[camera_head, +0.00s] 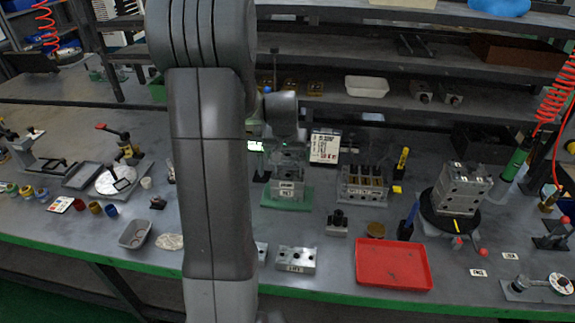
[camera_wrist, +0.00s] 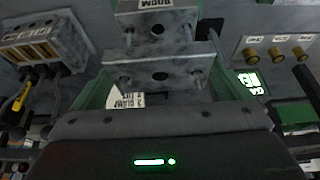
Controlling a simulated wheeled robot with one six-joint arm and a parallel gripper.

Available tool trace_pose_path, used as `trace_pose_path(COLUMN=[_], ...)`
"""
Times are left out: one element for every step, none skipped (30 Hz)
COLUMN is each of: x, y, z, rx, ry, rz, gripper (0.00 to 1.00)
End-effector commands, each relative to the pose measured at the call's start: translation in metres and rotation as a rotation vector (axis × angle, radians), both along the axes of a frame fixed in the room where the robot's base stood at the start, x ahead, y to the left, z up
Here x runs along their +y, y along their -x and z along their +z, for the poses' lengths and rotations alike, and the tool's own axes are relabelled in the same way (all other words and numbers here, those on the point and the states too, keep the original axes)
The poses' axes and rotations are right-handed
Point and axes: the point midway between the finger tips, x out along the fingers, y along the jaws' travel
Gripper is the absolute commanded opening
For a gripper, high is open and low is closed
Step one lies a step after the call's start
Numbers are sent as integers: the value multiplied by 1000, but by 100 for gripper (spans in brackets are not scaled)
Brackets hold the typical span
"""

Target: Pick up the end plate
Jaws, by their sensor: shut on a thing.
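The end plate (camera_wrist: 158,72) is a grey metal plate with a dark central hole and bolts near its ends. It lies across the middle of the wrist view, between the fingers of my gripper (camera_wrist: 160,88). My gripper is shut on it. A labelled metal block (camera_wrist: 155,24) shows just beyond the plate; I cannot tell whether they touch. In the head view my gripper (camera_head: 287,150) is above a labelled block (camera_head: 288,189) on a green base (camera_head: 272,200). The plate is hard to pick out there.
A valve block (camera_head: 362,186) stands right of my gripper, with a label card (camera_head: 325,147) behind. A red tray (camera_head: 393,264) and a loose metal block (camera_head: 296,259) lie near the front edge. A block stack (camera_head: 461,190) stands on a black turntable at right.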

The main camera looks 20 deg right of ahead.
Motion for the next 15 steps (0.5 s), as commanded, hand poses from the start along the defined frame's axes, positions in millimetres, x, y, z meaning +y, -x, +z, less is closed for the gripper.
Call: trace_pose_path(x=[-1, -1, -1, -1, -1, -1, -1, -1, -1, -1, -1, -1, 0, -1, -1], y=[-1, -1, -1, -1, -1, -1, -1, -1, -1, -1, -1, -1, -1, -1, -1], z=[12, 18, 26, 32, 39, 47, 54, 60, 68, 74, 80, 87, 92, 97, 102], rx=[-7, -6, -6, -6, -6, -6, -6, -6, -6, -6, -5, -5, -4, -5, -4], ry=[3, 4, 4, 4, 4, 4, 4, 4, 4, 4, 3, 3, 3, 3, 3], rz=[0, 0, 0, 0, 0, 0, 0, 1, 1, 1, 1, 1, 1, 0, 0], gripper=[65, 65, 65, 65, 65, 65, 65, 65, 65, 65, 65, 65, 65, 65, 65])
